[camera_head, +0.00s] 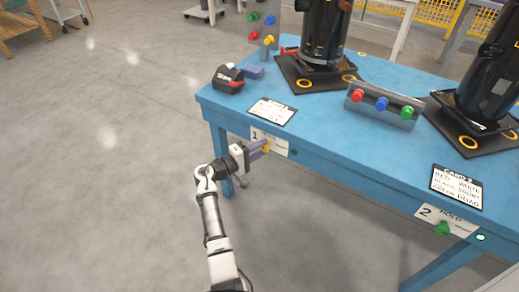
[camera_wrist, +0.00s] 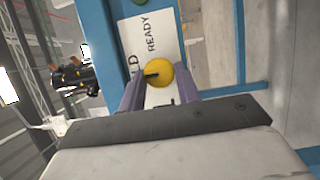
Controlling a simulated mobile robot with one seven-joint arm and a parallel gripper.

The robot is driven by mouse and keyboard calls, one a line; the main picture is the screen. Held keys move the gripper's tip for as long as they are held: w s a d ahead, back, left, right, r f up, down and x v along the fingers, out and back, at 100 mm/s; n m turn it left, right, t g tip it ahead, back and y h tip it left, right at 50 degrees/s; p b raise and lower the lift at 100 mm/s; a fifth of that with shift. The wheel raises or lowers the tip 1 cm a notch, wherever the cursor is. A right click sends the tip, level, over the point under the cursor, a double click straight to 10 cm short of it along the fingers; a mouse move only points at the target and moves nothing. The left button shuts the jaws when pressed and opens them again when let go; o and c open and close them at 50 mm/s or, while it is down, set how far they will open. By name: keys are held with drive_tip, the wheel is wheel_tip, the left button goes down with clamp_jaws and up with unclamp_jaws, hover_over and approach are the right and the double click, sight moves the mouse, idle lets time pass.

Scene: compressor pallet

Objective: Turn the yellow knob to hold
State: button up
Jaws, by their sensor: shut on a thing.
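The yellow knob (camera_wrist: 160,72) sits on a white label plate (camera_wrist: 143,38) on the front edge of the blue table. A black pointer mark on the knob points to the left in the wrist view, the side where "LD" shows. "READY" is printed to the right of those letters; the rest of the first word is hidden. My gripper (camera_wrist: 159,92) is shut on the knob, one purple finger on each side. In the head view my gripper (camera_head: 259,151) reaches the front of plate "1" (camera_head: 277,146), and the yellow knob (camera_head: 267,146) shows only slightly.
On the blue table (camera_head: 320,120) stand a card, a black-and-red device (camera_head: 229,78), a grey box with red, blue and green knobs (camera_head: 383,105), and two black machines. A second plate "2" with a green knob (camera_head: 442,228) is to the right. Open floor lies left.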

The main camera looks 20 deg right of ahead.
drive_tip(key=o, duration=0.9)
drive_tip(key=shift+o, duration=0.2)
drive_tip(key=shift+a, duration=0.1)
drive_tip(key=b+v, duration=0.1)
drive_tip(key=v, duration=1.2)
drive_tip(key=shift+s+a, duration=0.25)
drive_tip(key=shift+a, duration=0.05)
